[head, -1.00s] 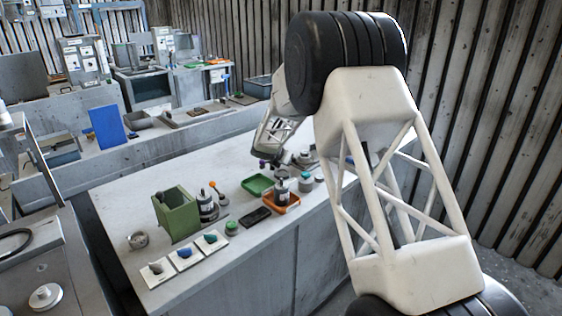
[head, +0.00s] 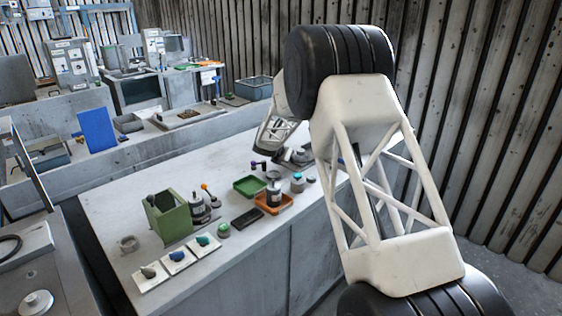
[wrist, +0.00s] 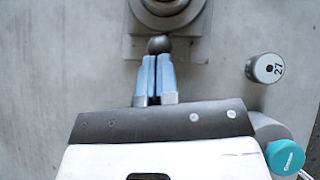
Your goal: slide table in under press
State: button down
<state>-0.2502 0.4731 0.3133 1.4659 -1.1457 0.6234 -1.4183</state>
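In the wrist view, the blue fingers of my gripper (wrist: 157,62) are close together, with only a narrow gap between them. Their tips meet a dark ball knob (wrist: 158,44) at the near edge of a grey square plate (wrist: 192,50). The knob is not spread between the fingers, and I cannot tell if they grip it or only touch it. A round stepped grey part (wrist: 170,10) sits on the plate and is cut off by the top of the picture. In the head view, my arm hides the gripper and most of this spot.
A grey cylinder marked 27 (wrist: 266,69) stands right of the plate, and a teal-capped one (wrist: 285,157) is near my wrist. On the bench are a green box (head: 168,217), a green tray (head: 250,186), an orange tray (head: 273,204) and a dark flat block (head: 247,217).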

aim_at(302, 151)
jog(key=w+d, duration=0.7)
jog(key=shift+w+d, duration=0.1)
jog(key=shift+w, duration=0.05)
jog(key=shift+d, duration=0.15)
jog(key=shift+d+f, duration=0.1)
jog(key=shift+s+a+r, duration=0.2)
jog(key=shift+s+a, duration=0.35)
jog(key=shift+s, duration=0.1)
jog(key=v, duration=1.2)
jog(key=shift+s+a+f, duration=0.3)
jog(key=shift+s+a, duration=0.05)
jog(key=shift+s, duration=0.05)
